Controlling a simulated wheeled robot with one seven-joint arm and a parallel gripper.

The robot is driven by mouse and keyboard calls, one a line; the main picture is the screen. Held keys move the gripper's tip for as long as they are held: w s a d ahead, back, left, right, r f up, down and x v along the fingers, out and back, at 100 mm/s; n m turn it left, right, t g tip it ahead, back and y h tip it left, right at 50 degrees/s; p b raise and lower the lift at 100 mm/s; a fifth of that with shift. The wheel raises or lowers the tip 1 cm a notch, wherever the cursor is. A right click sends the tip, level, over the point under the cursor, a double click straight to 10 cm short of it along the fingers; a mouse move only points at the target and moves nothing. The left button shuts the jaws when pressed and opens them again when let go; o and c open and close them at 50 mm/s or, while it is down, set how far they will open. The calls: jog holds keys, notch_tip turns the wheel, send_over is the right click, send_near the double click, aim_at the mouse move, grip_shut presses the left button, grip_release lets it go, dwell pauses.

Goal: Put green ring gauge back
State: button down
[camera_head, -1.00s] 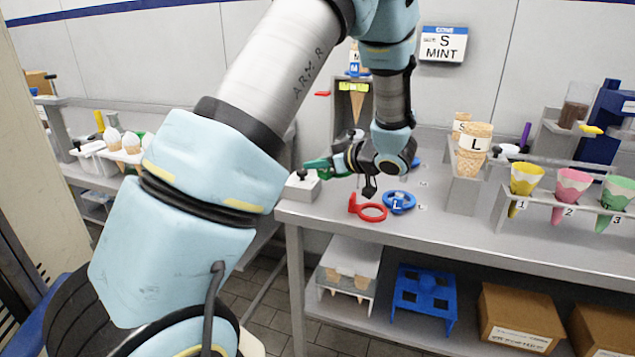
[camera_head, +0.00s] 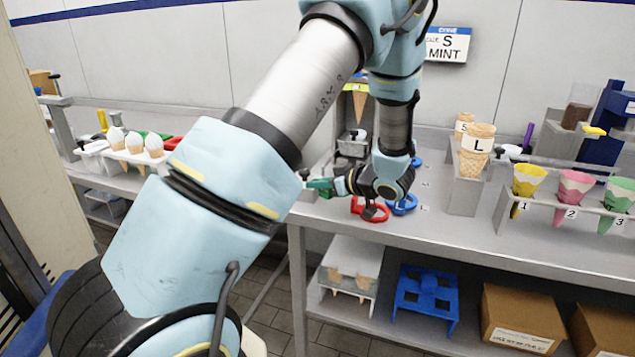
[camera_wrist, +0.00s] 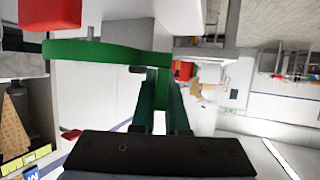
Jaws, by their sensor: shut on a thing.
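My gripper (camera_head: 334,187) is shut on the green ring gauge (camera_head: 319,188), just over the left end of the steel counter (camera_head: 480,235). In the wrist view the green ring gauge (camera_wrist: 105,52) appears nearly edge-on as a green band at the fingertips (camera_wrist: 160,75). Its ring opening cannot be seen. A red ring gauge (camera_head: 371,216) and a blue ring gauge (camera_head: 404,204) lie on the counter to the right of my gripper. My wrist partly covers both.
A white block with a black knob (camera_head: 305,184) is by the counter's left corner, close to the green gauge. A cone holder (camera_head: 465,190) stands right of my wrist. Coloured cones (camera_head: 571,190) sit in a rack further right.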

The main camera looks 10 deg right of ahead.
jog(key=c, duration=0.9)
grip_release()
jog(key=shift+f, duration=0.1)
jog(key=shift+c, duration=0.2)
jog(key=shift+r, duration=0.35)
jog(key=b+v, duration=0.2)
jog(key=v, duration=1)
jog(key=w+a+r+m+h, duration=0.2)
jog(key=w+a+m+h, duration=0.35)
jog(key=w+h, duration=0.35)
jog(key=s+a+f+m+g, duration=0.1)
jog(key=s+a+g, duration=0.3)
jog(key=s+a, duration=0.5)
jog(key=s+a+f+m+g, duration=0.2)
jog(key=s+a+f+g, duration=0.1)
jog(key=s+a, duration=0.7)
jog(key=shift+s+f+g, duration=0.25)
jog(key=shift+s+g, duration=0.2)
jog(key=shift+g, duration=0.45)
